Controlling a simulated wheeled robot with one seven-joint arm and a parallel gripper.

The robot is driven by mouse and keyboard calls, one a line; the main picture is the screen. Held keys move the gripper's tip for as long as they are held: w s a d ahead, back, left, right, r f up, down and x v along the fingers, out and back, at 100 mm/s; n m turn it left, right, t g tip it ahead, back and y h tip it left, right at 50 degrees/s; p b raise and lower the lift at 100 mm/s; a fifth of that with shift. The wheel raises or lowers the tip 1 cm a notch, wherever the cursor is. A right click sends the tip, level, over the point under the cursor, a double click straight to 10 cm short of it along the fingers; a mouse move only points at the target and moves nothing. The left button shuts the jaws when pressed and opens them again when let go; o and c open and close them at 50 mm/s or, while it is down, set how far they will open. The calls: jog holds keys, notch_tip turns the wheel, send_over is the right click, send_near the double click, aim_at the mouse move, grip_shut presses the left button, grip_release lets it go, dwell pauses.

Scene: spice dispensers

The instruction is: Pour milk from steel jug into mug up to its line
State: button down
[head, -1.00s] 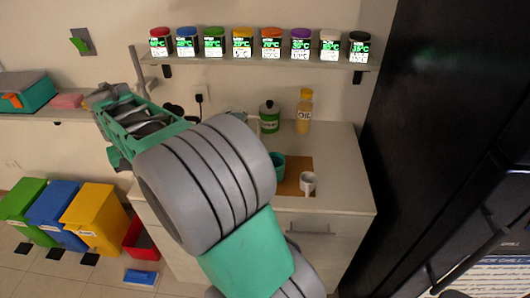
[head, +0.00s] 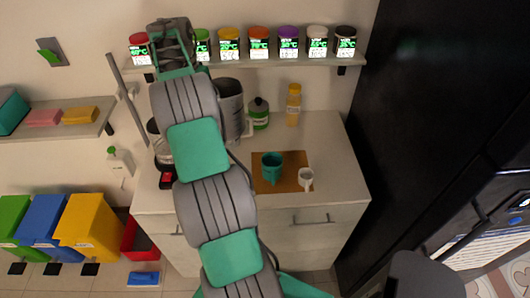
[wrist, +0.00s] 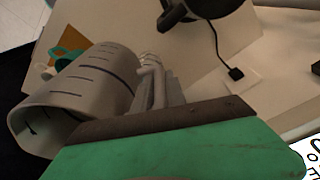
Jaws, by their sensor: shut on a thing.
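The steel jug (wrist: 82,88) is a grey cylinder with dark measuring marks on its side. In the wrist view my gripper (wrist: 153,82) is shut on its handle. In the head view the jug (head: 230,107) shows to the right of my arm, above the counter's back, partly covered by the arm; my fingers are hidden there. The milk inside is not visible. A teal mug (head: 271,168) stands upright on a brown mat, ahead and right of the jug; it also shows in the wrist view (wrist: 70,55). Its line cannot be made out.
A small white cup (head: 306,179) stands beside the mug on the mat (head: 270,187). A green-labelled bottle (head: 259,113) and an oil bottle (head: 293,105) stand behind. A dark kettle (wrist: 195,8) is left of the jug. The spice shelf (head: 280,61) hangs above.

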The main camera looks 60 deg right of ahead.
jog(key=shift+s+d+r+m, duration=0.15)
jog(key=shift+d+m, duration=0.15)
jog(key=shift+d, duration=0.5)
